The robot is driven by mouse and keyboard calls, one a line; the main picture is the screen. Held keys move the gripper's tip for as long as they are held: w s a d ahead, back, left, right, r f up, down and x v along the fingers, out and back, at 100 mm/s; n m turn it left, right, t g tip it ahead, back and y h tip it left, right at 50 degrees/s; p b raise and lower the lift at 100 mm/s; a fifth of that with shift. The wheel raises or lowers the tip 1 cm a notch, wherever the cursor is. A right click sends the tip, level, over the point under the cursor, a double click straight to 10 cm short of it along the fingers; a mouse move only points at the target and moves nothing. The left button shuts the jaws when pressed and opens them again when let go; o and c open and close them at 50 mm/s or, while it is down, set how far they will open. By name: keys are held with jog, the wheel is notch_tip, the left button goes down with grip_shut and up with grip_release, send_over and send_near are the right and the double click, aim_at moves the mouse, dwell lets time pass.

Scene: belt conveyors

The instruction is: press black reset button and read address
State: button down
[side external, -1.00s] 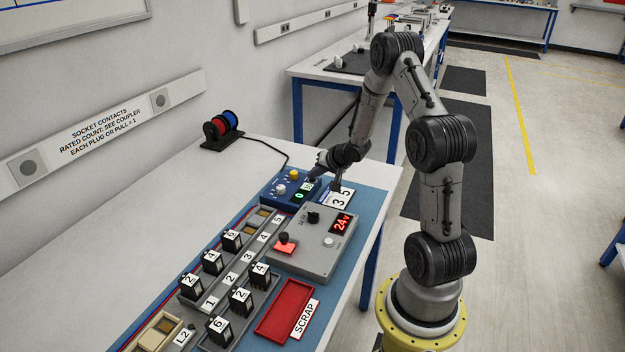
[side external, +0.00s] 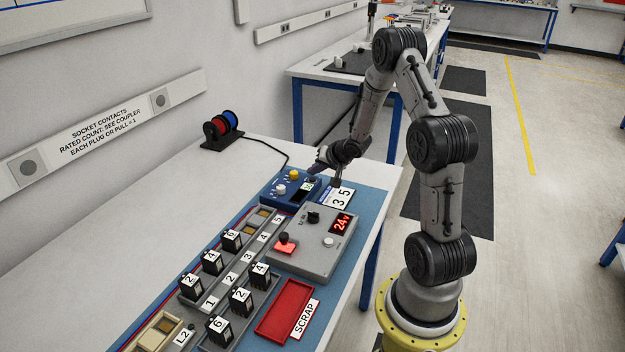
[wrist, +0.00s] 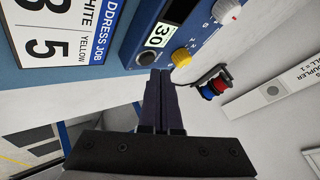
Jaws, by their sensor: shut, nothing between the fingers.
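The blue box (side external: 283,196) stands at the far end of the blue mat. It carries a yellow knob (wrist: 181,57), a white knob (wrist: 226,10) and a small readout (wrist: 159,36) that seems to read 30. A round black button (wrist: 147,58) sits at the box's edge in the wrist view, just beyond my fingertips. My gripper (wrist: 160,73) is shut and empty, its tips close to the button; I cannot tell whether they touch it. The address card (wrist: 52,35) beside the box reads white 3, yellow 5.
A grey panel (side external: 312,256) with a red 24 V display stands nearer, beside a rack of numbered black modules (side external: 212,262). A red scrap tray (side external: 284,310) lies in front. A cable reel (side external: 222,130) stands behind. The white table on the left is clear.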

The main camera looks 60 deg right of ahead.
jog(key=shift+r, duration=2.55)
